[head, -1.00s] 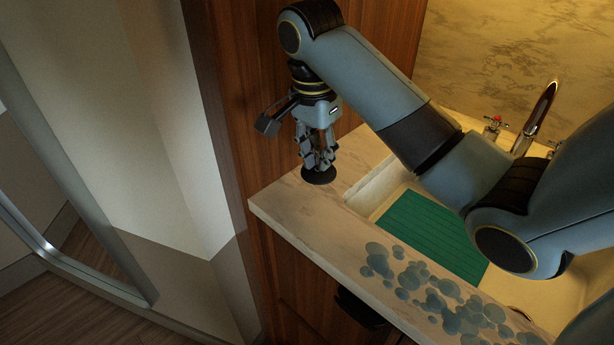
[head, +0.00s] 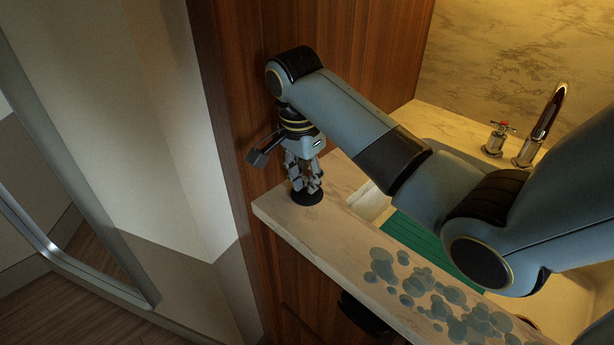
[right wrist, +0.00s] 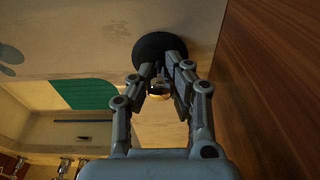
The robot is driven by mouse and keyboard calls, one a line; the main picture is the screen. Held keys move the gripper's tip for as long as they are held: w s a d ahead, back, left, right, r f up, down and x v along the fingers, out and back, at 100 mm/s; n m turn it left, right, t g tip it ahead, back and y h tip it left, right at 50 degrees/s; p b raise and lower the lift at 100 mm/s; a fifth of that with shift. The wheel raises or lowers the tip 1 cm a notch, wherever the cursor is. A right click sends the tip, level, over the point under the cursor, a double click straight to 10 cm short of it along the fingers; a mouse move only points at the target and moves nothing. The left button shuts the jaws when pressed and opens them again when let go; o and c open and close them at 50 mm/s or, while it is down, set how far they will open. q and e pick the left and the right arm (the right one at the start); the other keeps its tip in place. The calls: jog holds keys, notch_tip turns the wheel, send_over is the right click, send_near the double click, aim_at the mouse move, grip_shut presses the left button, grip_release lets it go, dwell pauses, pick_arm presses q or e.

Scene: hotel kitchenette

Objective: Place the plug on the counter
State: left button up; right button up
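The plug (head: 307,197) is a round black disc at the left end of the pale marble counter (head: 284,218), close to its front edge. My right gripper (head: 305,183) points down over it, with its fingers closed on the plug's upper part. In the right wrist view the black disc (right wrist: 150,48) lies just beyond the fingertips (right wrist: 164,75), and a small shiny part shows between the fingers. I cannot tell whether the disc touches the counter or hangs just above it. My left gripper is not in view.
A sink with a green ridged panel (head: 420,238) lies to the right, with a chrome faucet (head: 541,125) behind. Blue-grey round patches (head: 420,285) mark the front counter strip. A wooden wall (head: 235,90) stands close on the left.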

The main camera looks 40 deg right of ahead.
aim_at(306, 173)
jog(key=o, duration=0.3)
jog(key=shift+r, duration=0.4)
jog(key=r, duration=0.5)
jog(key=shift+a+r, duration=0.15)
jog(key=shift+a, duration=0.2)
jog(key=r+p, duration=0.4)
jog(key=r, duration=0.1)
jog(key=shift+a, duration=0.25)
jog(key=shift+a+r+p, duration=0.1)
jog(key=shift+r+p, duration=0.45)
jog(key=shift+p, duration=0.35)
jog(key=shift+s+f, duration=0.1)
